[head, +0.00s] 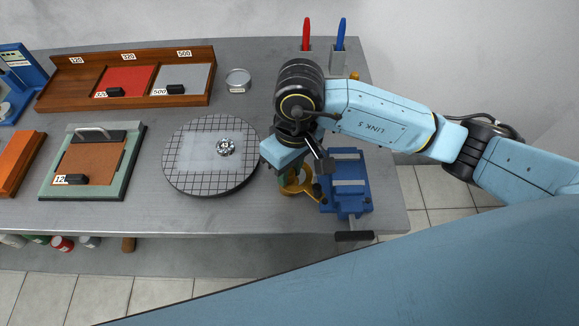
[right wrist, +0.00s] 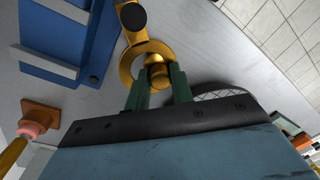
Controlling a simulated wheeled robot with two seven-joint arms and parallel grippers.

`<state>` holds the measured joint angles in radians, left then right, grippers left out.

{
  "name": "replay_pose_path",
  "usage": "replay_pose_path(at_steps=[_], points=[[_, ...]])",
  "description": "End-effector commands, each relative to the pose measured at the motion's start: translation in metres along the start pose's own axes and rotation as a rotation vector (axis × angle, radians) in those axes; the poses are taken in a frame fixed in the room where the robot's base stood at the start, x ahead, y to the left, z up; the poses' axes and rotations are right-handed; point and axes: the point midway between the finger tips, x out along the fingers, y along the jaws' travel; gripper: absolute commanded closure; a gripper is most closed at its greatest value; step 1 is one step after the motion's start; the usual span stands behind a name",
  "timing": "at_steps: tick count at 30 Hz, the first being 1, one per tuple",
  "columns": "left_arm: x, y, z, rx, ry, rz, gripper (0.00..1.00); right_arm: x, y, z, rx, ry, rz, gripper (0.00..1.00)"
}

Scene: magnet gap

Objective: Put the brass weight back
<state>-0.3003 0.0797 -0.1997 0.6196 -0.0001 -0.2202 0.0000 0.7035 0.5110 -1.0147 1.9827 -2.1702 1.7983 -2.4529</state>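The brass weight (right wrist: 158,76) is a small golden cylinder that shows in the right wrist view. It sits between the two green fingers of my right gripper (right wrist: 160,84), with a finger against each side. A golden ring-shaped piece (right wrist: 130,62) with a dark round knob lies just beyond it; I cannot tell whether they touch. In the head view my right gripper (head: 286,174) points down beside the blue vise. The golden piece (head: 301,188) shows there below the wrist, and the weight is mostly hidden. My left gripper is not in view.
The blue vise (head: 346,180) stands close on the right. A round gridded plate (head: 190,180) with a small shiny metal part (head: 225,147) is on the left. The front table strip is clear.

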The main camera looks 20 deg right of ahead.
Motion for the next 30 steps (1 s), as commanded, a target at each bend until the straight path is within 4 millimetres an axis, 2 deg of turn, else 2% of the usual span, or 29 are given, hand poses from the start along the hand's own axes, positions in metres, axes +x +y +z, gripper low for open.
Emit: replay_pose_path(at_steps=[1,6,13,17,20,30], points=[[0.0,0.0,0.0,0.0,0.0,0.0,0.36,-0.001,0.0,-0.001,0.0,0.003,0.0,0.72],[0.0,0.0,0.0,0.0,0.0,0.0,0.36,-0.001,0.0,0.0,0.0,0.001,0.0,0.52],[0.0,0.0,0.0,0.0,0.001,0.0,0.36,0.0,0.0,0.0,0.0,-0.001,0.0,0.52],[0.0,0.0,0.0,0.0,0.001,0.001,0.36,-0.007,0.0,0.0,0.0,0.001,0.0,0.52],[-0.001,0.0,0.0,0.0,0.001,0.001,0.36,-0.021,0.0,-0.001,-0.002,0.005,0.001,0.52],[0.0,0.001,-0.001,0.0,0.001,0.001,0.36,-0.097,0.001,-0.001,-0.001,0.006,0.002,0.52]])
